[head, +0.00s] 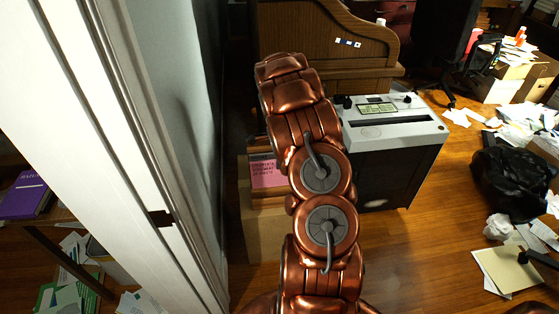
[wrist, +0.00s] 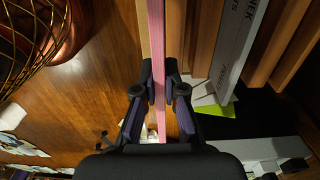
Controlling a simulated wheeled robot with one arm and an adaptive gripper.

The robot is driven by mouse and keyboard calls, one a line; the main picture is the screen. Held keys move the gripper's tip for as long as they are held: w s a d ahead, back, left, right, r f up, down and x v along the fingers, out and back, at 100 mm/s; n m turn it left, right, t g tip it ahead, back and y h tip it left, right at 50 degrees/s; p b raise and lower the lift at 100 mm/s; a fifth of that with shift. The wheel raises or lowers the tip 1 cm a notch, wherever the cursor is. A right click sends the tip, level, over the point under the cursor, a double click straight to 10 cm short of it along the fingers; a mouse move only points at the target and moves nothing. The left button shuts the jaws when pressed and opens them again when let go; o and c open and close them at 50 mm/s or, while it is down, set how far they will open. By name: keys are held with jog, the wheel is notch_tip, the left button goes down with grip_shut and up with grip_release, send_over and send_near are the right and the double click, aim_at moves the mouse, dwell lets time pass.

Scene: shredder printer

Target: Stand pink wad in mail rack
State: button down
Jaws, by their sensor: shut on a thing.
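My gripper (wrist: 160,98) is shut on the pink wad (wrist: 156,45), with its fingers on both sides. The wad shows edge-on as a thin upright pink strip in the wrist view. Wooden slats (wrist: 287,45), which look like the mail rack, stand to its right, with a white printed document among them. Brown wood also shows close along both sides of the wad; I cannot tell whether the wad is inside a slot. In the head view my copper arm hides the gripper. A pink printed face (head: 267,172) shows left of the arm; I cannot tell if it is the same wad.
A white-topped shredder (head: 425,128) stands right of my arm, below a wooden roll-top desk (head: 330,35). A white door frame (head: 135,130) is close on the left. A black bag (head: 508,180) and papers lie on the floor at right. A wire basket (wrist: 35,35) shows in the wrist view.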

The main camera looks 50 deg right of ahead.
aim_at(279, 185)
jog(key=shift+f+b, duration=1.55)
jog(key=shift+f, duration=3.4)
jog(key=c, duration=1.2)
grip_release()
jog(key=shift+r, duration=0.1)
notch_tip(279, 185, up, 8)
jog(key=shift+f, duration=0.1)
